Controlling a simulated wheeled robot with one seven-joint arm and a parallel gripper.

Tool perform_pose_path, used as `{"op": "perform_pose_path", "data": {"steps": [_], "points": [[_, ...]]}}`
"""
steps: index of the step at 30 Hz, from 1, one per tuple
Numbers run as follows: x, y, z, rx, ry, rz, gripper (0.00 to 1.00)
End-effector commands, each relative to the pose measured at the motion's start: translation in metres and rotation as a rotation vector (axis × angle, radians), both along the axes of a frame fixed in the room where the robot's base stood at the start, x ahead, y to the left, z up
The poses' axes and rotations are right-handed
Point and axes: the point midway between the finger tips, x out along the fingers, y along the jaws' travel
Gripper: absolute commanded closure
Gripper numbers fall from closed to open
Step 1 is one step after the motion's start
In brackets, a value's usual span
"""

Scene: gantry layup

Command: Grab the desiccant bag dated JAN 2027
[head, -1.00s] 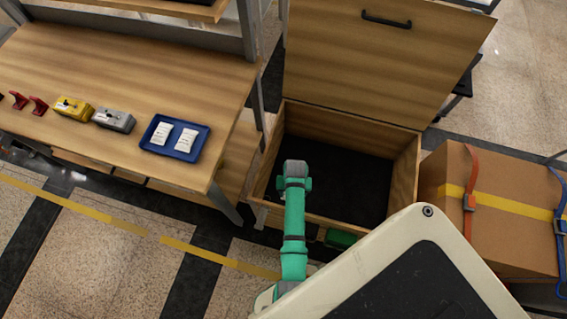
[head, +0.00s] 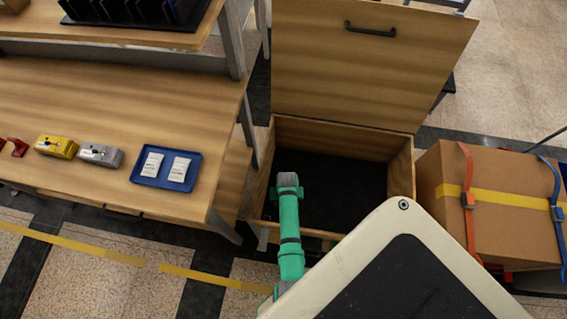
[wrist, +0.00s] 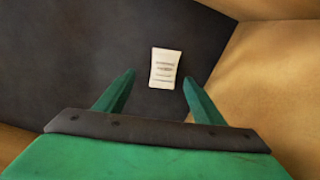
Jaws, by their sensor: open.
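A small white bag (wrist: 165,68) with dark printed lines lies on the dark floor of the wooden box, near a side wall, in the wrist view. The print is too small to read. My gripper (wrist: 158,76) is open and empty, pointing down, with the bag ahead between its two green fingertips. In the head view my green arm reaches over the box, and neither the fingers nor this bag shows. Two similar white bags, a left one (head: 152,164) and a right one (head: 179,170), lie in a blue tray (head: 165,184) on the bench. Their dates are unreadable.
The wooden box (head: 345,140) has its lid (head: 370,75) raised behind it. A yellow device (head: 56,147) and a grey device (head: 100,155) sit left of the tray. A strapped carton (head: 495,195) stands right of the box.

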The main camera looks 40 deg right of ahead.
Motion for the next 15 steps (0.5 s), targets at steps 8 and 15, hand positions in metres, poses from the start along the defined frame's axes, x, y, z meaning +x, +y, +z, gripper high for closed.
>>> {"op": "perform_pose_path", "data": {"steps": [8,15], "points": [[0.002,0.010,-0.036,0.001,0.002,0.028,0.38],[0.003,0.012,-0.048,0.000,0.000,0.032,0.38]]}}
